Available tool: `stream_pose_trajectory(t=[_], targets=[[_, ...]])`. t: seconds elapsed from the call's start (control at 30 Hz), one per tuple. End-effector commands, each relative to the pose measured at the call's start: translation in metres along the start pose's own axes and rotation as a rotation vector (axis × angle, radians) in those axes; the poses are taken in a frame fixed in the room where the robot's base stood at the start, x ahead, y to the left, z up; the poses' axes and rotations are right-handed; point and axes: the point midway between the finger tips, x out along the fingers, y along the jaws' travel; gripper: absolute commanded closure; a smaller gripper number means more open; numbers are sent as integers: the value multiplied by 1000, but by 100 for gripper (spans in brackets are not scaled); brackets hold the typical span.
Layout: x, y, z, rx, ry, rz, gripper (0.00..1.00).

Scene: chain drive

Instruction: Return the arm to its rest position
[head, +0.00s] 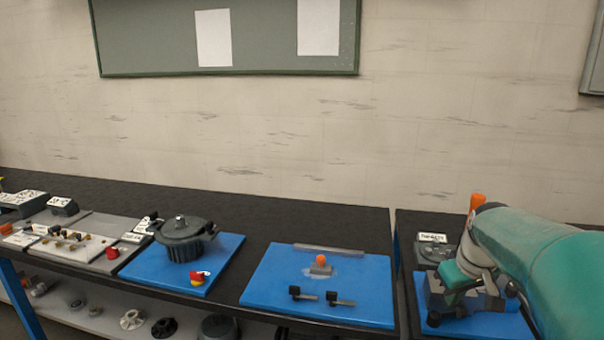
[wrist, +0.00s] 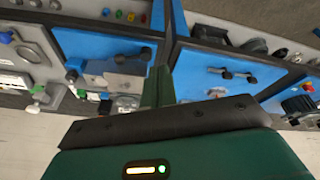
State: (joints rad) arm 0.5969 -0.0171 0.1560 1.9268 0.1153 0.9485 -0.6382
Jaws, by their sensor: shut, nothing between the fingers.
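My teal arm (head: 545,265) reaches in from the right edge of the head view. Its far end overlaps the blue board (head: 520,328) at the right, and my fingertips cannot be made out there. In the wrist view my gripper (wrist: 158,86) shows as dark green fingers close together, shut with nothing between them. The fingers appear over the gap between two blue boards, apart from any object as far as I can tell. The dark gripper body and a green housing with a lit strip fill the bottom of that view.
The black bench (head: 330,222) runs along a pale wall. A middle blue board (head: 270,292) carries an orange knob (head: 320,260) and two black-headed bolts. A dark ribbed pot (head: 183,240) and a red-yellow piece (head: 199,277) stand on the left board. Clear bench lies behind the boards.

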Motion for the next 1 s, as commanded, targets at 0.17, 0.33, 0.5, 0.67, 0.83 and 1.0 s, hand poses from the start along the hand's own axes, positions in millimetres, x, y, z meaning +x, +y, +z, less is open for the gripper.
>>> stream_pose_trajectory(t=[0.17, 0.33, 0.5, 0.67, 0.83, 1.0], targets=[[-33, -75, 22, 22, 39, 31, 100], [-54, -132, 57, 60, 89, 37, 100], [-63, -177, 98, 103, 148, 17, 100], [-63, -202, 128, 137, 186, -12, 100], [-61, -209, 139, 153, 197, -24, 100], [-61, -209, 138, 154, 196, -23, 100]])
